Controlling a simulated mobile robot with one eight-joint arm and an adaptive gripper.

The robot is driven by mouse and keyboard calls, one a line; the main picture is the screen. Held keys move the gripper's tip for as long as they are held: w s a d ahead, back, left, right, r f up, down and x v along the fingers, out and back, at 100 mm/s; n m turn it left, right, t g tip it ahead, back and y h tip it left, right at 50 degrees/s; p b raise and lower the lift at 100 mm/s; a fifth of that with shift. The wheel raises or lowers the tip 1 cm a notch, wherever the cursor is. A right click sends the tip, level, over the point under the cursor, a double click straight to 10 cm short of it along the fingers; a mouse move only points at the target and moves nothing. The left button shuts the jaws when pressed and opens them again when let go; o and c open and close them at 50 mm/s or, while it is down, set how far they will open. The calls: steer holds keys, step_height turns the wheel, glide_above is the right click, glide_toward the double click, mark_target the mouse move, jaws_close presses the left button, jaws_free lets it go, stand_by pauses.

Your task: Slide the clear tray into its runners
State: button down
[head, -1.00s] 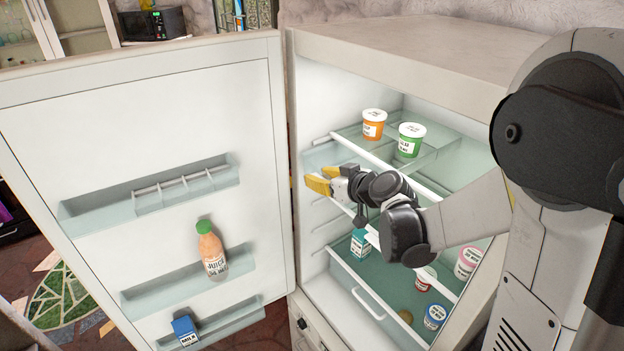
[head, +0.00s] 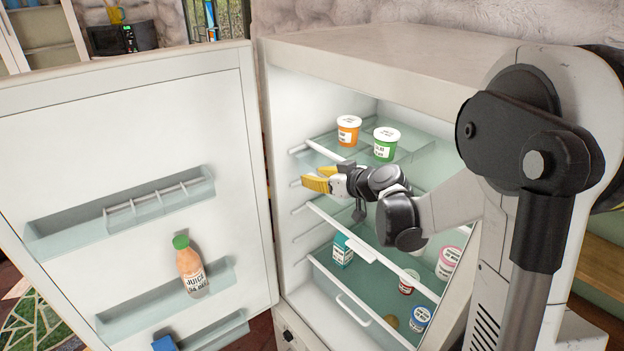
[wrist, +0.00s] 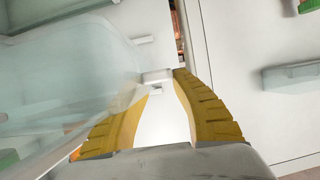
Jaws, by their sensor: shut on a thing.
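My gripper (head: 321,181) reaches into the open fridge below the top shelf, its yellow fingers pointing left toward the fridge's left side. In the wrist view the fingers (wrist: 160,78) are closed around a small white piece at the edge of a clear tray. The tray (wrist: 75,65) shows there as a large see-through panel left of the fingers. In the head view my arm and the shelf make its outline hard to tell. Short white runners (head: 300,210) stick out along the fridge's left inner wall. Whether the tray touches its runners cannot be told.
An orange tub (head: 348,131) and a green tub (head: 385,144) stand on the top shelf. A teal carton (head: 342,250) and several tubs are lower down. The open door (head: 130,130) on the left holds a juice bottle (head: 190,267) and a blue carton (head: 164,343).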

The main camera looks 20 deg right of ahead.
stand_by(0.4)
steer(key=c, duration=1)
jaws_free()
steer(key=shift+c, duration=0.2)
steer(key=v, duration=0.7)
steer(key=s+a+m+g+h, duration=0.1)
steer(key=s+a+g, duration=0.2)
steer(key=s+a, duration=0.6)
steer(key=s+d+f+m+g+h, duration=0.2)
steer(key=s+m+h, duration=0.15)
steer(key=s, duration=1.35)
step_height(320, 180, down, 29)
steer(key=b, duration=2.9)
steer(key=shift+w, duration=0.15)
